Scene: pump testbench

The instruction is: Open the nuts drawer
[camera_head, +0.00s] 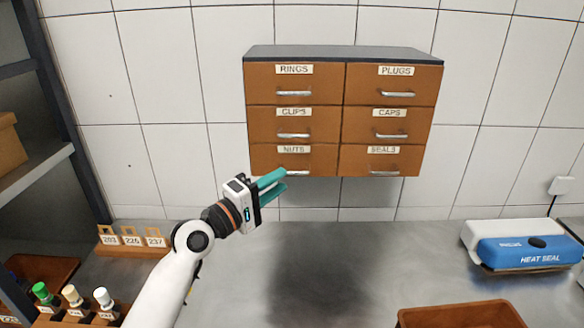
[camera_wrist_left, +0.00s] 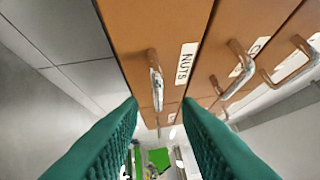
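The nuts drawer (camera_head: 265,160) is at the lower left of a brown wall cabinet and looks closed. Its label reads NUTS, and its metal handle (camera_head: 292,173) runs along the lower part of the front. My left gripper (camera_head: 283,181), with green fingers, is just below and left of that handle. In the left wrist view the fingers (camera_wrist_left: 160,110) are apart with nothing between them. The nuts handle (camera_wrist_left: 155,80) appears just beyond the gap between the fingertips, and I cannot tell whether they touch it. My right gripper is not in view.
The drawers labelled CLIPS (camera_head: 265,122) and SEALS (camera_head: 400,160) adjoin it, looking closed. Below is a grey worktop with a blue heat sealer (camera_head: 520,252), a brown bin (camera_head: 460,315) and a numbered tag rack (camera_head: 130,248). The worktop's middle is clear.

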